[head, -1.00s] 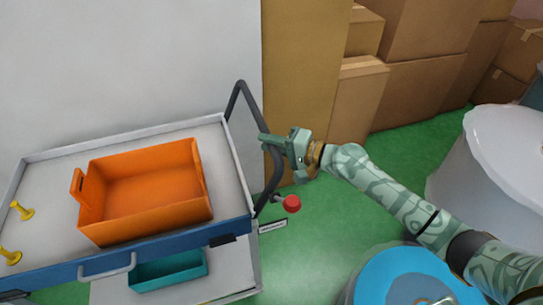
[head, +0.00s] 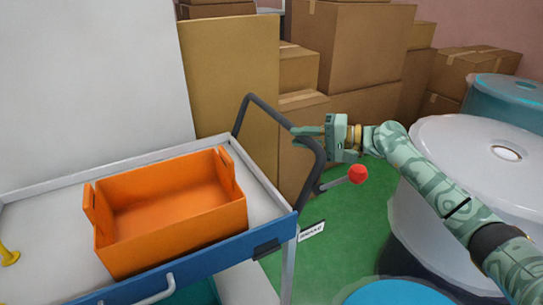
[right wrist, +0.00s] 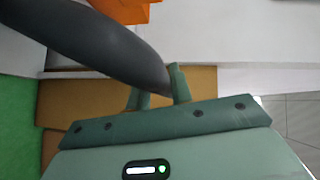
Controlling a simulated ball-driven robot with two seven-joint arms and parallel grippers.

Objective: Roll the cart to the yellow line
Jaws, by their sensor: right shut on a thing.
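The cart (head: 268,207) has a pale deck with a blue front edge and stands at the lower left of the head view. Its dark handle (head: 272,112) rises at the right end. My right gripper (head: 303,132) is shut on the handle's right-hand part. In the right wrist view the dark handle (right wrist: 115,45) runs down between the two fingers (right wrist: 157,92). A lever with a red knob (head: 358,174) juts out below the gripper, near a small label (head: 312,231). My left gripper is out of view. No yellow line shows.
An open orange bin (head: 180,240) sits on the deck, with a yellow peg (head: 8,255) to its left. Cardboard boxes (head: 360,50) are stacked behind the handle. A white drum (head: 480,150) stands at right. Some green floor (head: 340,235) shows between the cart and drum.

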